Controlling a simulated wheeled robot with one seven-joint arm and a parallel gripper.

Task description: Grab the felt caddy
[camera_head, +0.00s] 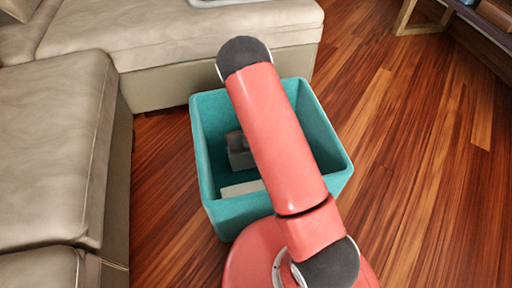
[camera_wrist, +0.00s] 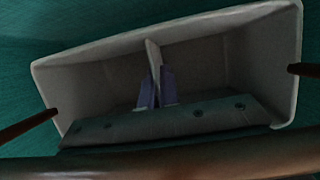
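The felt caddy (camera_wrist: 265,45) fills much of the wrist view. It is a grey open-topped box with a thin upright divider, two small purplish pieces beside it, and rivets along its near side. My gripper (camera_wrist: 172,91) is open, with one dark fingertip at each end of the caddy. Both tips are at or very near its end walls; I cannot tell whether they touch. In the head view my red arm hides the gripper. A grey boxy shape (camera_head: 239,158) there may be part of the caddy, but I cannot be sure.
A teal bin (camera_head: 207,160) stands on the wood floor, its walls around the work area; a pale flat piece (camera_head: 242,188) shows inside it. A beige sofa (camera_head: 55,150) borders the left and back. The floor (camera_head: 420,150) to the right is clear.

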